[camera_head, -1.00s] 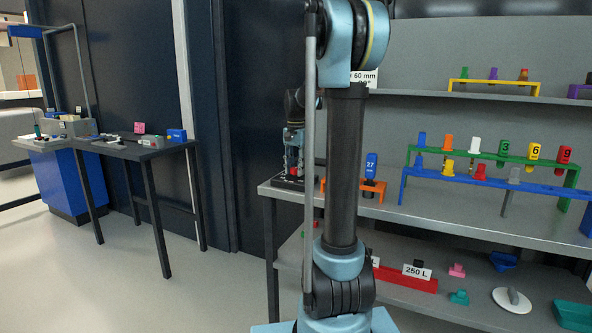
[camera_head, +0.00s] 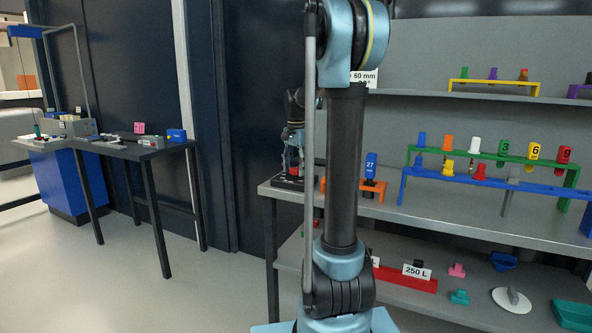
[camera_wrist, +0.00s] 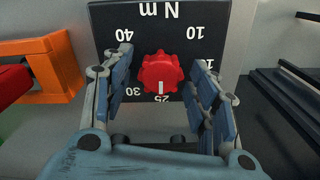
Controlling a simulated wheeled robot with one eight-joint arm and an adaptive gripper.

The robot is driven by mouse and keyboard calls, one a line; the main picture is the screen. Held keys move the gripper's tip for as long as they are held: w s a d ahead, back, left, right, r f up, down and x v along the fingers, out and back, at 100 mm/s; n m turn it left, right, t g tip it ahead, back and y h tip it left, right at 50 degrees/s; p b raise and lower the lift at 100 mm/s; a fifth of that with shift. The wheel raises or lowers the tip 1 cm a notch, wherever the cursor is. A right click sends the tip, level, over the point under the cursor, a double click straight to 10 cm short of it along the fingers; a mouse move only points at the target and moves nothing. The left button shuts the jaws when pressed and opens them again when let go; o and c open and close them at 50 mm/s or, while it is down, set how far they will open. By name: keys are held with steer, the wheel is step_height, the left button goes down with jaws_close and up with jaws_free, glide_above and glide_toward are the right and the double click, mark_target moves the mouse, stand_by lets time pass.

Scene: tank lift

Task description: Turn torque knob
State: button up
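The torque knob (camera_wrist: 160,74) is red and lobed, with a white mark pointing down towards 25 on the dial. It sits on a black panel (camera_wrist: 165,20) lettered "N m" with several numbers around the knob. My gripper (camera_wrist: 161,78) is open, with one blue-padded finger on each side of the knob. A narrow gap shows between the knob and each finger. In the head view, my gripper (camera_head: 293,150) is small and partly behind my arm, over the black device (camera_head: 287,184) at the left end of the workbench.
An orange stand (camera_head: 369,190) with a blue piece marked 27 (camera_head: 371,166) is right of the device. It also shows at the left of the wrist view (camera_wrist: 62,68). The workbench (camera_head: 440,212) carries blue and green racks (camera_head: 440,177) further right. A dark table (camera_head: 110,149) stands at left.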

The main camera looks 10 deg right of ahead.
mark_target(296, 168)
step_height(296, 168, up, 12)
stand_by(0.8)
steer(key=shift+f, duration=0.1)
steer(key=s+f+n+t, duration=0.1)
steer(key=s+f+n, duration=0.3)
steer(key=s, duration=0.6)
steer(key=s+f+n, duration=0.2)
steer(key=s+f, duration=0.5)
steer(key=s, duration=0.4)
steer(key=s+f+n+t, duration=0.1)
steer(key=s+f+n, duration=0.3)
steer(key=s+f, duration=1)
step_height(296, 168, down, 3)
steer(key=shift+a+r, duration=0.15)
steer(key=shift+w, duration=0.15)
